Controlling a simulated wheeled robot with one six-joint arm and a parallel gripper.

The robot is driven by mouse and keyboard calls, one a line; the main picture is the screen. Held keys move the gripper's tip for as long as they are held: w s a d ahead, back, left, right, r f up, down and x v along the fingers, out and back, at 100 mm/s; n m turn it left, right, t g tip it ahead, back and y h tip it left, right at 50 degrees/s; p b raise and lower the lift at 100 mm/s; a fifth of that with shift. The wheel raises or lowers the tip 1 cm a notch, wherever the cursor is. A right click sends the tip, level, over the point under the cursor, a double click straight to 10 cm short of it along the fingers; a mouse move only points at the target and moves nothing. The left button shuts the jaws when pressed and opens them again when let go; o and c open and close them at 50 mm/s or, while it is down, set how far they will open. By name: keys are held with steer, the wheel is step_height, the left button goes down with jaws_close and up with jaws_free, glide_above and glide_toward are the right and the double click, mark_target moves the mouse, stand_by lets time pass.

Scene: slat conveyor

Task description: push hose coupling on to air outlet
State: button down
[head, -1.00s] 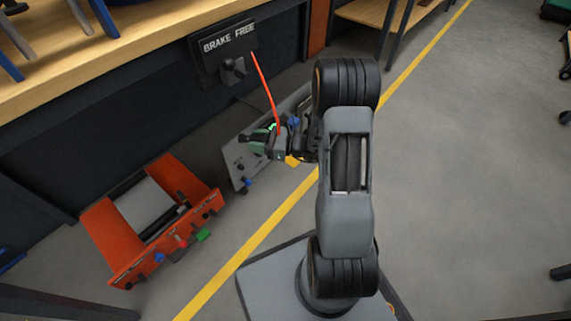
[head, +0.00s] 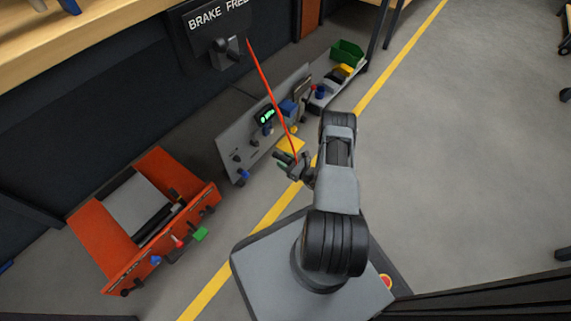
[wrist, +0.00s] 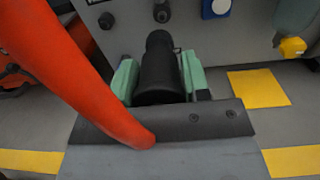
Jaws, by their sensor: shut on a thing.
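My gripper (head: 285,160) is shut on the black hose coupling, held between its green fingertips in front of the grey panel (head: 228,145). In the wrist view the coupling (wrist: 158,65) is a dark cylinder between the fingertips (wrist: 158,80), pointing towards the panel and apart from it. The red hose (head: 268,92) runs from the BRAKE FREE board down to my gripper. It crosses the left of the wrist view (wrist: 65,70). A short black fitting (wrist: 162,12) sticks out of the panel beyond the coupling; I cannot tell whether it is the air outlet.
The panel also carries a blue part (wrist: 215,8), a yellow knob (wrist: 292,47) and a black knob (wrist: 106,20). An orange frame (head: 180,180) stands at left. A green bin (head: 347,53) stands beyond the panel.

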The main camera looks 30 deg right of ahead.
steer(key=shift+s+f, duration=0.1)
steer(key=shift+f, duration=0.45)
steer(key=x, duration=0.8)
steer(key=shift+b, duration=0.4)
steer(key=shift+x, duration=0.8)
stand_by(0.4)
steer(key=c, duration=0.5)
jaws_free()
steer(key=shift+d, duration=0.1)
